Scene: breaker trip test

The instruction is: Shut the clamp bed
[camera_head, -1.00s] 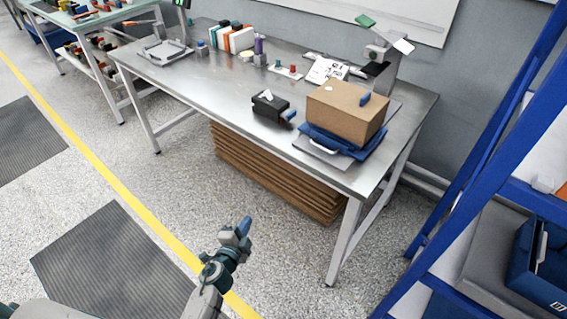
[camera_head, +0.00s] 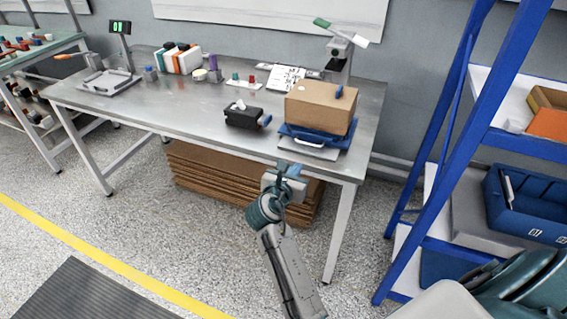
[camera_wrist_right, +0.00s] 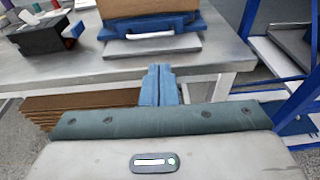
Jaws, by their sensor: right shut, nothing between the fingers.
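No part is labelled as the clamp bed. A blue holder (camera_head: 293,132) with a white handle (camera_head: 309,141) sits on a grey plate (camera_head: 318,152) at the table's front right, under a brown box (camera_head: 322,108). A black device (camera_head: 244,117) with a blue handle (camera_head: 266,121) stands left of it. I cannot tell which is the clamp bed. My right gripper (camera_head: 293,171) is shut and empty, before the table edge below the plate. Its blue fingers show in the right wrist view (camera_wrist_right: 159,86), with the white handle (camera_wrist_right: 150,36) beyond. My left gripper is out of view.
The steel table (camera_head: 185,105) has bare room in its middle. Several bottles and small parts stand along its back. A stand (camera_head: 341,55) rises behind the box. Brown sheets (camera_head: 222,182) are stacked underneath. A blue shelf rack (camera_head: 455,150) stands at right.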

